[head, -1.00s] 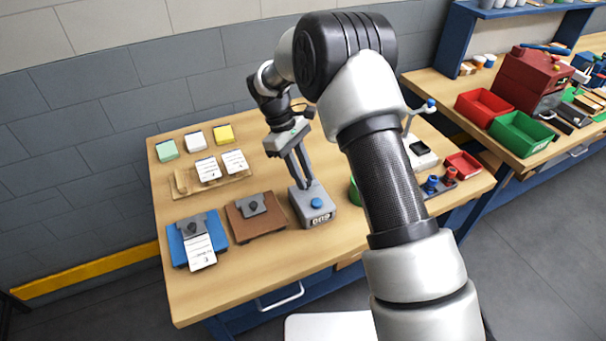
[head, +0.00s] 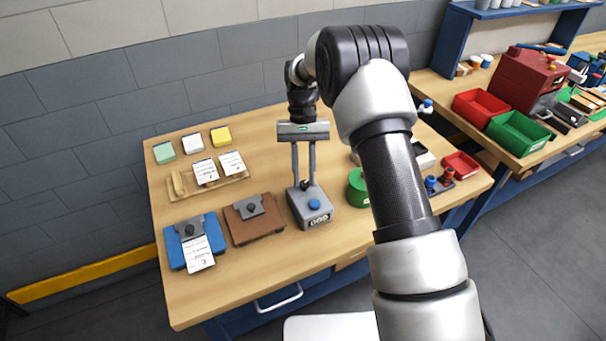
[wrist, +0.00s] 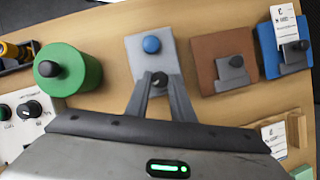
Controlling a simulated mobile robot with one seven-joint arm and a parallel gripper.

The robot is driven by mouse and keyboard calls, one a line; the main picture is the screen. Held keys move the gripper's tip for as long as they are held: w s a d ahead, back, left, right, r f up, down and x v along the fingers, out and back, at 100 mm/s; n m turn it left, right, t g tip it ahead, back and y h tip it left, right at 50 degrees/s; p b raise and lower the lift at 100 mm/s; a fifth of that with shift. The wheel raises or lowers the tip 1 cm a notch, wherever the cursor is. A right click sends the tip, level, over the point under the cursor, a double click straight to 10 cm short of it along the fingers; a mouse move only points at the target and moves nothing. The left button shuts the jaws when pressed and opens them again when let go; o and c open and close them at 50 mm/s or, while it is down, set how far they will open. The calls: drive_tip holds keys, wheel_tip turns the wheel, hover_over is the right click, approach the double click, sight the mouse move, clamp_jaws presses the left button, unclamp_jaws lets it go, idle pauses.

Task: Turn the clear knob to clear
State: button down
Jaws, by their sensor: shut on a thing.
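A grey counter box (head: 306,217) with a blue button (head: 314,204) and a small number display on its front stands on the table; the digits are too small to read. It also shows in the wrist view (wrist: 139,60). A dark knob (wrist: 159,79) is on its top, behind the blue button. My gripper (wrist: 158,84) is shut on this knob, with its fingers on either side. In the head view my gripper (head: 304,184) reaches straight down to the box top. The knob's markings cannot be made out.
A green round container (wrist: 70,70) with a black knob stands beside the box. A brown clipboard block (head: 262,228) and a blue one (head: 178,254) with a paper lie on the other side. A white device with knobs (wrist: 25,122) is partly visible.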

drive_tip(key=shift+d+m+t+y, duration=0.15)
drive_tip(key=shift+m+y, duration=0.25)
drive_tip(key=shift+m, duration=0.75)
drive_tip(key=shift+d+m+t+y, duration=0.15)
drive_tip(key=shift+m+y, duration=0.25)
drive_tip(key=shift+m, duration=0.75)
drive_tip(key=shift+a, duration=0.1)
drive_tip(key=c, duration=1.5)
unclamp_jaws()
drive_tip(key=shift+c, duration=0.2)
drive_tip(key=shift+r, duration=0.1)
drive_tip(key=v, duration=1.7)
drive_tip(key=shift+p, duration=0.35)
drive_tip(key=shift+w+r, duration=0.1)
